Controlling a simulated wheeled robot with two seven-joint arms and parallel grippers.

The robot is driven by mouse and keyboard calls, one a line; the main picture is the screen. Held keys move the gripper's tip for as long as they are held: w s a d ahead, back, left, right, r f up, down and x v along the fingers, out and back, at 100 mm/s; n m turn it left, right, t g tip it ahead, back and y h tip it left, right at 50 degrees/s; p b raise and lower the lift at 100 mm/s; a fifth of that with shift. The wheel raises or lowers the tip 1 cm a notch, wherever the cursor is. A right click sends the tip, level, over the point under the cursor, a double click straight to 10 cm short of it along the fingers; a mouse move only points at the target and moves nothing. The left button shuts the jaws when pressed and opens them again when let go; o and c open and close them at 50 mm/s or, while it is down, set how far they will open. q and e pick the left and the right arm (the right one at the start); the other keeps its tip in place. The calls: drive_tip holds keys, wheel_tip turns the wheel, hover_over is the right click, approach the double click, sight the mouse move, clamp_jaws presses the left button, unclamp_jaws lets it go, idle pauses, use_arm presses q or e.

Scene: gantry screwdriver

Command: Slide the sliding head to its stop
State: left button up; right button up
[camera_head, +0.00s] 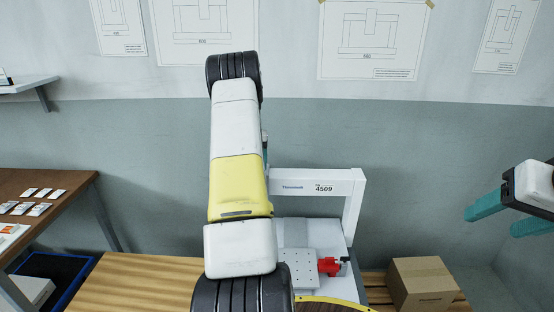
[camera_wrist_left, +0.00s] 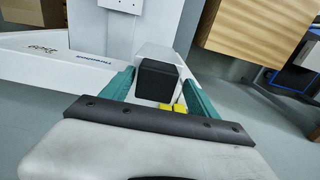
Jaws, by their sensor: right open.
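The gantry (camera_head: 355,195) is a white frame marked 4509, standing behind my left arm in the head view. In the left wrist view its white beam (camera_wrist_left: 70,60) runs across the upper left. A block with a black end face (camera_wrist_left: 157,80) and white sides, apparently the sliding head, sits at the beam. My left gripper (camera_wrist_left: 160,78) has its teal fingers on either side of this block; whether they press on it is unclear. In the head view my left arm hides the left gripper and the block. My right gripper (camera_head: 490,215) is open and empty at the far right, away from the gantry.
Below the beam are a grey plate with holes (camera_head: 298,272) and a red fixture (camera_head: 328,266). A cardboard box (camera_head: 421,282) stands to the right. A brown table (camera_head: 70,185) with small cards and a blue-edged bin (camera_head: 70,263) are at the left.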

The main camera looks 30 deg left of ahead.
use_arm(q)
drive_tip(key=shift+r, duration=3.9)
